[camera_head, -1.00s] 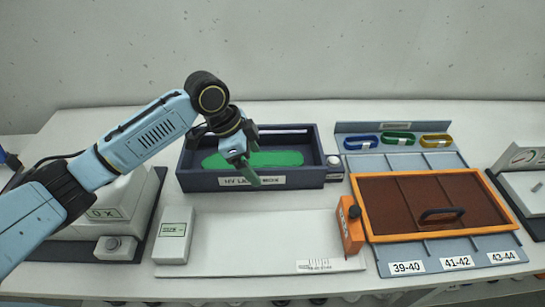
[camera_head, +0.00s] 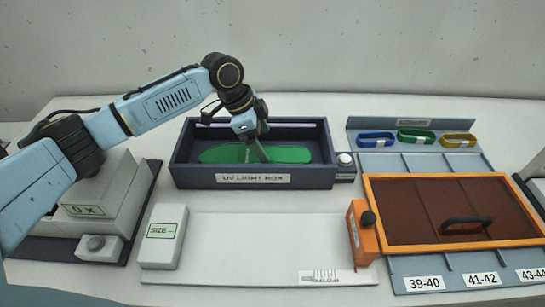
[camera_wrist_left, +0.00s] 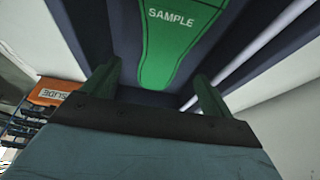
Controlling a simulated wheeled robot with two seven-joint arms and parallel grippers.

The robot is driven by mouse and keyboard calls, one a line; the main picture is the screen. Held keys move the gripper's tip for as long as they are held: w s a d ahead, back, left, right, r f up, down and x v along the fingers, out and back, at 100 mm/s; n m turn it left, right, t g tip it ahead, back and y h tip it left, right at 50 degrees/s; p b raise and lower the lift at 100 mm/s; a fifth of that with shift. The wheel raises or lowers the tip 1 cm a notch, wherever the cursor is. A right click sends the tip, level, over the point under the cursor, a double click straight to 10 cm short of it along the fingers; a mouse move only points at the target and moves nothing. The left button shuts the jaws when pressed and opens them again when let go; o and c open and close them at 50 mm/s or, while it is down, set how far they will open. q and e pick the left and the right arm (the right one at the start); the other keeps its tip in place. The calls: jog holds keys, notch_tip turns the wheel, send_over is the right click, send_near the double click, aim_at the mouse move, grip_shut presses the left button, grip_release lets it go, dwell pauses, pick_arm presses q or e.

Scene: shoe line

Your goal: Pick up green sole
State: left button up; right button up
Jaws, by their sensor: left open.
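The green sole (camera_head: 288,154) lies flat inside the dark blue UV light box (camera_head: 255,180) at the back of the table. In the left wrist view the sole (camera_wrist_left: 172,45) carries the word SAMPLE and lies ahead of the fingers. My left gripper (camera_head: 262,155) is over the box, in front of the middle of the sole in the picture. I cannot tell whether the fingertips touch the sole. My right gripper is not in view.
A white board (camera_head: 265,240) lies in front of the box, with a SIZE block (camera_head: 163,238) at its left and an orange block (camera_head: 362,235) at its right. An orange-framed brown lid (camera_head: 400,210) covers a bin further right. Coloured bands (camera_head: 416,136) lie behind it.

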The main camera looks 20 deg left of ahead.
aim_at(272, 154)
pick_arm(q)
jog(key=x, duration=0.5)
jog(key=shift+w+a+b, duration=0.1)
jog(key=shift+a+b, duration=0.1)
jog(key=shift+b, duration=0.15)
jog(key=c, duration=1.2)
jog(key=shift+r, duration=0.1)
